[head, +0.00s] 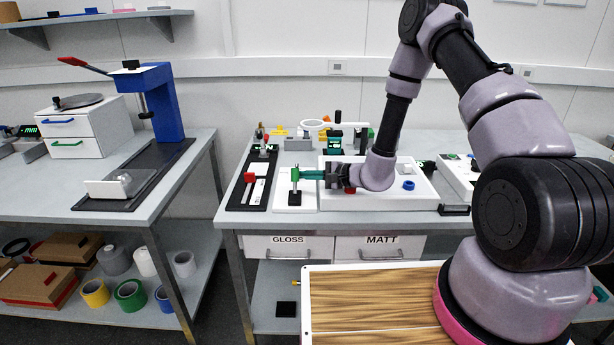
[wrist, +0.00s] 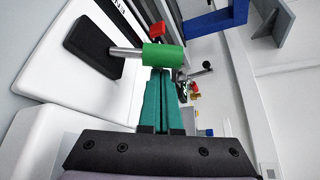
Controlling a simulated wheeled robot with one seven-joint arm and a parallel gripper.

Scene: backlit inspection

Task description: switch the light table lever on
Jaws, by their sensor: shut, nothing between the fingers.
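The lever has a green cylindrical grip (head: 295,173) on a short metal rod above a black base (head: 295,199). It stands on a white plate left of the white light table box (head: 401,202). In the head view the lever looks about upright. The wrist view is turned sideways and shows the green grip (wrist: 164,55), the rod and the black base (wrist: 92,46). My gripper (head: 309,175) is shut and empty, its teal fingers level with the green grip on its right side. In the wrist view the fingertips (wrist: 159,75) reach the grip; I cannot tell whether they touch.
A black panel with a red-knobbed slider (head: 249,178) lies left of the lever plate. A blue ring (head: 408,185) sits on the white box. A magnifier ring (head: 313,125) and small items stand behind. Drawers marked GLOSS and MATT (head: 382,247) are below.

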